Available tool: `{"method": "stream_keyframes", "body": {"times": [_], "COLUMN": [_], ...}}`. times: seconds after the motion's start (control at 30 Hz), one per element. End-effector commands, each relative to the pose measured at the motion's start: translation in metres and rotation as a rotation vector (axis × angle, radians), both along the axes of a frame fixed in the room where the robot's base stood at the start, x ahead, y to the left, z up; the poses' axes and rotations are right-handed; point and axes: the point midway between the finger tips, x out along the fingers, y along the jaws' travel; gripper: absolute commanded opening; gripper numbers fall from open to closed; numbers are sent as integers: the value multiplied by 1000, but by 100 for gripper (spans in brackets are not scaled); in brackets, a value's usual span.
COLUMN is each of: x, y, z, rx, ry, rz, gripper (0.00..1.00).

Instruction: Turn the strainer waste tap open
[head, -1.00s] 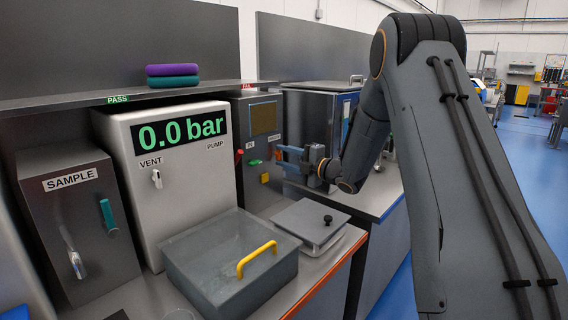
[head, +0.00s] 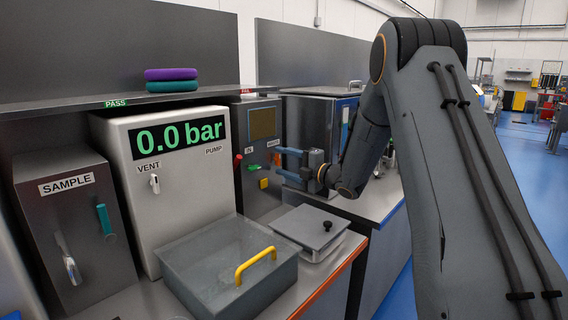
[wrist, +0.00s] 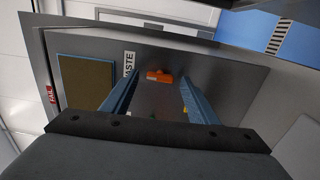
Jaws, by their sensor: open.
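The strainer is a dark grey cabinet (head: 262,119) with a brownish window and labels on its front. In the wrist view, an orange tap handle (wrist: 158,75) lies crosswise on the panel beside the WASTE label (wrist: 129,64). I take it as the waste tap. My gripper (head: 279,162) is open and empty in front of the cabinet's right side, its blue fingers one above the other. In the wrist view, the handle appears between the fingertips of my gripper (wrist: 159,77), apparently apart from them.
A red knob (head: 238,159) and a yellow part (head: 263,184) are on the cabinet front. A grey tub (head: 228,268) with a yellow handle and a lidded plate (head: 307,228) stand on the bench below. A steel box (head: 308,132) stands behind my gripper.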

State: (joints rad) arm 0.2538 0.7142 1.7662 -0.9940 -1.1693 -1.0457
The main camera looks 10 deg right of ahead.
Motion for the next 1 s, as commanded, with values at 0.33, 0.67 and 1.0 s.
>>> {"method": "stream_keyframes", "body": {"times": [0.33, 0.67, 1.0], "x": [-20, -58, -63], "y": [-16, -44, -47], "z": [-1, -1, 0], "rx": [1, 0, 0], "ry": [1, 1, 0], "rz": [-3, -2, 0], "gripper": [54, 54, 54]}}
